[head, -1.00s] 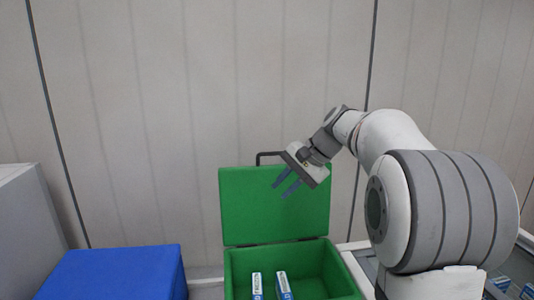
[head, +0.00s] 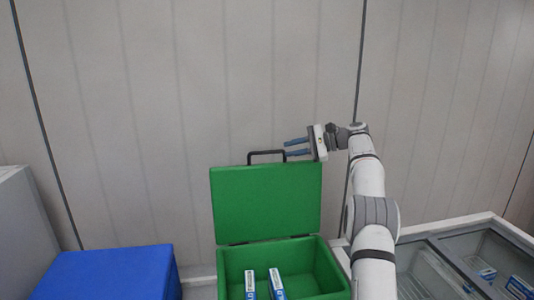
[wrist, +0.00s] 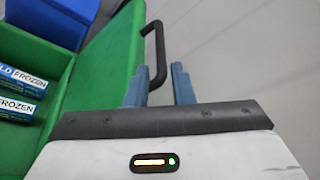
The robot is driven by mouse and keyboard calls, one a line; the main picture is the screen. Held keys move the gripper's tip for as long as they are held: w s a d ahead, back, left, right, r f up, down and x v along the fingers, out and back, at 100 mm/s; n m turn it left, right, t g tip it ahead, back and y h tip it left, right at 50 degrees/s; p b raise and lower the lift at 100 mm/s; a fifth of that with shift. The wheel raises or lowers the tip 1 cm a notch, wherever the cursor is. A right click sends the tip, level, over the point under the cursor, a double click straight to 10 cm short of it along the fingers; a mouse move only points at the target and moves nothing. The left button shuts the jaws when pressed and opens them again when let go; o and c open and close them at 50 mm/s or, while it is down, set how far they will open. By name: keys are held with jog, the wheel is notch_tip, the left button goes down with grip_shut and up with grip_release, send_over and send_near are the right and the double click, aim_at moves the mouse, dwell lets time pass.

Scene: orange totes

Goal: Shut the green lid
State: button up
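The green lid (head: 266,205) stands upright and open at the back of the green box (head: 318,255), and a black handle (head: 267,153) rises from its top edge. My gripper (head: 285,148) is level with the handle at its right end, its blue fingers pointing left. In the wrist view my gripper (wrist: 160,84) is open, with a gap between the fingers. The handle (wrist: 155,50) reaches toward that gap, its near end close to the left finger. I cannot tell whether they touch. The lid (wrist: 100,75) also shows in the wrist view.
Two blue-and-white cartons (head: 276,283) stand in the green box. A blue box (head: 110,272) stands to the left, beside a grey block (head: 25,225). A glass-topped freezer (head: 440,255) is on the right. A panelled wall is behind the lid.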

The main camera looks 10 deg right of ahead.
aim_at(271, 152)
jog(key=x, duration=0.7)
jog(key=shift+a+r+p, duration=0.1)
jog(key=shift+a+p, duration=0.15)
jog(key=shift+p, duration=0.15)
grip_shut()
